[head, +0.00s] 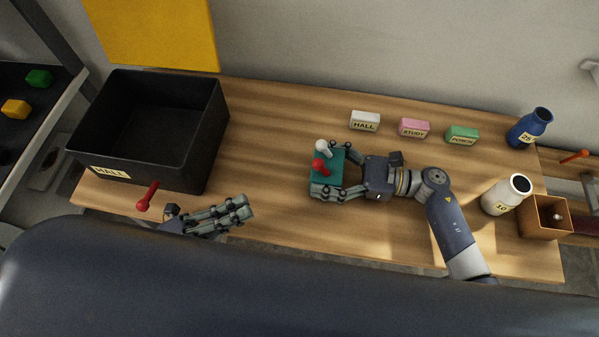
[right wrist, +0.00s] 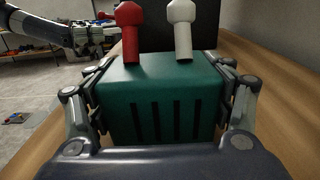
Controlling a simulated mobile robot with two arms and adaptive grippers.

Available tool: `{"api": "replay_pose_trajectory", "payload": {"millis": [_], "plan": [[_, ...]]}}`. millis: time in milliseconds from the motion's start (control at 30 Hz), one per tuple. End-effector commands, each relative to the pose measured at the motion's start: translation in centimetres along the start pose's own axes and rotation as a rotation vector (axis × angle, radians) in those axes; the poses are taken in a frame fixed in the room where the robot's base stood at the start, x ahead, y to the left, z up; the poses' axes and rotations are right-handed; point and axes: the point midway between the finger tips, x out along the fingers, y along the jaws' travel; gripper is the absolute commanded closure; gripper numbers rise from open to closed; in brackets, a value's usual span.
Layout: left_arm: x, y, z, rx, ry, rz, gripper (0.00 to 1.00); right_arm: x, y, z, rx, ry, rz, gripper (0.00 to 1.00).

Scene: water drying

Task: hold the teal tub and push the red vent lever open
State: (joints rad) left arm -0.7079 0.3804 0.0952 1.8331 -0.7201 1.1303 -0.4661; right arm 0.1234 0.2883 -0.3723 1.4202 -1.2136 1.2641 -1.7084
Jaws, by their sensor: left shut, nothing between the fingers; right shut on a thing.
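The teal tub (head: 329,182) stands on the wooden table with vent slots in its side (right wrist: 160,118). Its top carries a red lever (head: 320,166) and a white lever (head: 322,147). In the right wrist view the red lever (right wrist: 129,32) stands left of the white one (right wrist: 183,30), both upright. My right gripper (head: 343,172) is shut on the tub, one finger along each side. My left gripper (head: 249,209) is shut and empty, to the left of the tub at the table's front edge. It also shows in the right wrist view (right wrist: 95,38), beyond the tub.
A black bin (head: 185,178) labelled HALL stands on the left, a red-knobbed rod (head: 148,195) by its front. White (head: 364,121), pink (head: 414,128) and green (head: 462,135) labelled blocks lie behind.

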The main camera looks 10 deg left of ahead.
Motion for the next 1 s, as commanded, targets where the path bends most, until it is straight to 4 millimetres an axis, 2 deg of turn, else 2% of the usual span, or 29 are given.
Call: {"api": "replay_pose_trajectory", "payload": {"millis": [133,267,500,700,833,1000], "plan": [[0.8,-0.1,-0.1,0.001,0.003,-0.003,1.0,0.0,0.0,0.0,0.0,0.0,-0.001,0.54],[2.7,-0.2,-0.1,0.003,0.004,-0.006,1.0,0.0,0.0,0.0,0.0,0.0,0.0,0.54],[7.9,-0.2,-0.1,0.003,0.004,-0.007,1.0,0.0,0.0,0.0,0.0,0.0,0.0,0.54],[11.7,-0.2,-0.1,0.002,0.004,-0.005,1.0,0.0,0.0,0.0,0.0,0.0,-0.001,0.54],[13.2,-0.1,-0.1,0.001,0.003,-0.003,1.0,0.0,0.0,0.0,0.0,0.0,-0.001,0.54],[14.0,0.0,-0.1,0.0,0.003,-0.001,1.0,0.0,0.0,0.0,0.0,0.0,-0.001,0.54]]}}
